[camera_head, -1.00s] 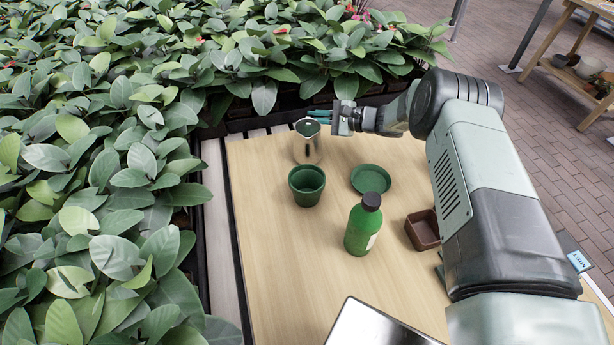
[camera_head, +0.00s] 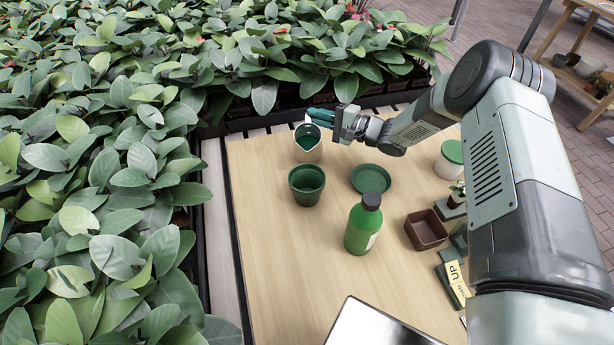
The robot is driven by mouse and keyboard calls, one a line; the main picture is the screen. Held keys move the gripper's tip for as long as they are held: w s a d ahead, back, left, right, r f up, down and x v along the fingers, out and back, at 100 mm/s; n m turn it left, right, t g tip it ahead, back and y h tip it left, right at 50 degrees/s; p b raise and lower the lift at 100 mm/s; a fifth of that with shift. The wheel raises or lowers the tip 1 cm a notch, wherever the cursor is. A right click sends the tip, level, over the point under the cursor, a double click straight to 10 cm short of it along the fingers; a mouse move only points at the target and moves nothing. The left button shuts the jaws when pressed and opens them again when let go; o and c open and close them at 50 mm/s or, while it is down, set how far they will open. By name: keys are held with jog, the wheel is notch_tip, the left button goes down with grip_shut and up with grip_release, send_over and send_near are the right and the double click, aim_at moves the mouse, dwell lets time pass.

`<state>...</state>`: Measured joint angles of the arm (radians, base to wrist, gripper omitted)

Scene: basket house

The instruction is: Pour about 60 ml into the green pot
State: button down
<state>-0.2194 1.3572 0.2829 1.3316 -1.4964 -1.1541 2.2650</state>
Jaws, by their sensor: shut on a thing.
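The green pot (camera_head: 307,186) stands upright and open on the wooden table, left of the middle. My gripper (camera_head: 321,117) is shut on a metal cup (camera_head: 308,155) at its upper right side, behind the pot. The cup is tilted, with its mouth turned toward the pot and camera. Green shows inside the mouth; I cannot tell whether it is liquid. No stream is visible between cup and pot. The pot's inside looks dark green, and I cannot make out a level in it.
A green bottle with a black cap (camera_head: 364,224) stands in front of the pot, to the right. A green saucer (camera_head: 371,179) and a brown square pot (camera_head: 426,229) are further right. A white jar with a green lid (camera_head: 449,160) stands near my arm. Dense plants border the table.

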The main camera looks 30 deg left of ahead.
jog(key=shift+s+d+r+n, duration=0.2)
jog(key=shift+s+r+n, duration=0.1)
jog(key=s+r+n, duration=0.1)
jog(key=s+d+r+n+y, duration=0.1)
jog(key=s+r+n, duration=0.1)
jog(key=r, duration=0.1)
jog(key=shift+d+y, duration=0.3)
jog(key=shift+y, duration=0.1)
jog(key=shift+s+d+r+n+g+y, duration=0.25)
jog(key=shift+s+n, duration=0.15)
jog(key=shift+n, duration=0.3)
jog(key=shift+s+d+r+n+g+y, duration=0.15)
jog(key=shift+s+n+y, duration=0.2)
jog(key=shift+n, duration=0.35)
jog(key=shift+s+d+r+n+g+y, duration=0.2)
jog(key=shift+s+n, duration=0.2)
jog(key=shift+n, duration=0.3)
jog(key=shift+s+d+r+n+g, duration=0.2)
jog(key=shift+s+n, duration=0.1)
jog(key=shift+n, duration=0.2)
jog(key=shift+s+d+r+n+g, duration=0.1)
jog(key=shift+s+n+g, duration=0.15)
jog(key=shift+n, duration=0.25)
jog(key=shift+s+d+y, duration=0.15)
jog(key=shift+s+y, duration=0.1)
jog(key=shift+y, duration=0.05)
